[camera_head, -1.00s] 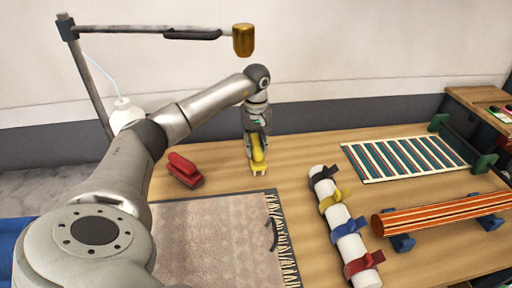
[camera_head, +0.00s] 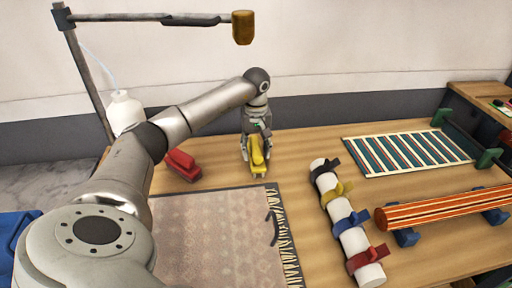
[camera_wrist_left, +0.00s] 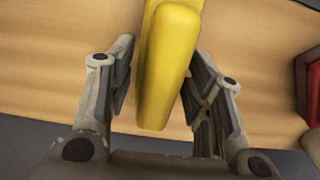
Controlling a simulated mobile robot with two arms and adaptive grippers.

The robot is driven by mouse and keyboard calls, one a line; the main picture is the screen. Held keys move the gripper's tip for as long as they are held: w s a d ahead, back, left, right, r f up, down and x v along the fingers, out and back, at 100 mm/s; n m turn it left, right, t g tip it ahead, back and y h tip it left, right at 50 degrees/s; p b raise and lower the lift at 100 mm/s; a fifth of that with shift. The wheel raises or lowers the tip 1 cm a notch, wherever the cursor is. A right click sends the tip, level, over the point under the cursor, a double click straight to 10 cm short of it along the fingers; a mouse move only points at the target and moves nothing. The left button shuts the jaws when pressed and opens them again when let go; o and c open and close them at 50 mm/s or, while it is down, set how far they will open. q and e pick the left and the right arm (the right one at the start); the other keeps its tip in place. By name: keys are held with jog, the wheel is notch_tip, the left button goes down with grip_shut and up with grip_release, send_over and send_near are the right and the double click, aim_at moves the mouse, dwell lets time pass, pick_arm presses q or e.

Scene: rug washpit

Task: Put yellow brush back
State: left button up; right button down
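The yellow brush (camera_head: 258,152) stands on the wooden table near the back, just beyond the rug's (camera_head: 210,230) back right corner. My left gripper (camera_head: 257,160) is over it, pointing down, with its fingers on either side of the brush. In the left wrist view the yellow handle (camera_wrist_left: 168,65) lies between the two spread fingers, with a gap showing at the left finger, so the gripper looks open around it. The underside of the brush is mostly hidden. My right gripper is not in view.
A red brush (camera_head: 182,166) stands to the left. A gold-coloured fixture (camera_head: 242,27) hangs from a pole arm above.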

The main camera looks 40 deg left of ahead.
pick_arm(q)
jog(key=shift+r, duration=0.1)
jog(key=shift+r+b, duration=0.4)
jog(key=shift+r, duration=3.4)
